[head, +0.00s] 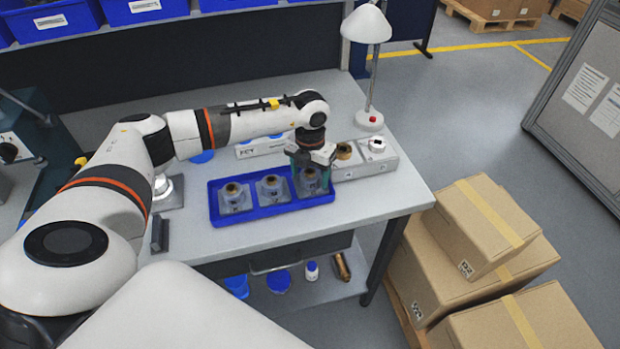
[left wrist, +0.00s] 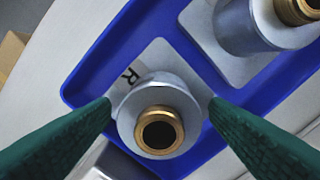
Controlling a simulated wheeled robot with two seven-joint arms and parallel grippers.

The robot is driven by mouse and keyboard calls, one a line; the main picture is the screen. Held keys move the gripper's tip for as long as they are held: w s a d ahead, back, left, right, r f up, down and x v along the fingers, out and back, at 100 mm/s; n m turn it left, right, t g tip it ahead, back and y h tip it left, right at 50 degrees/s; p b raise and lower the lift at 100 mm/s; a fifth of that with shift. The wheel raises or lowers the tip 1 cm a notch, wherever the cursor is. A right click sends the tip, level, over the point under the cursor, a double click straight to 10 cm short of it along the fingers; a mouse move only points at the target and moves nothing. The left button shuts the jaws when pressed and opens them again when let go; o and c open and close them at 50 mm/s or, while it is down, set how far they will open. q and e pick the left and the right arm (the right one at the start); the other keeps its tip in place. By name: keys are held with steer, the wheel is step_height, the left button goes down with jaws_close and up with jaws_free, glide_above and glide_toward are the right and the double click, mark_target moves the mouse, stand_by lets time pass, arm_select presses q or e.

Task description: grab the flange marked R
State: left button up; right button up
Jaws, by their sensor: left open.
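Three grey flanges with brass-coloured necks sit in a row in a blue tray (head: 262,216) on the table. The flange marked R (left wrist: 157,118) is at the tray's end in the left wrist view, its letter on the square base. In the head view it is the rightmost flange (head: 312,188), partly hidden by my gripper. My left gripper (head: 310,176) points down over it. Its green fingers are open, one on each side of the round hub, and apart from each other. The middle flange (head: 271,188) and left flange (head: 235,197) stand beside it. My right gripper is not seen.
A grey fixture block (head: 378,160) with round parts stands behind and right of the tray. A white desk lamp (head: 369,117) stands at the back. Cardboard boxes (head: 480,225) are stacked on the floor right of the table.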

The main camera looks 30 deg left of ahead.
arm_select(q)
steer(key=shift+c, duration=0.5)
steer(key=c, duration=1.2)
steer(key=shift+r, duration=0.15)
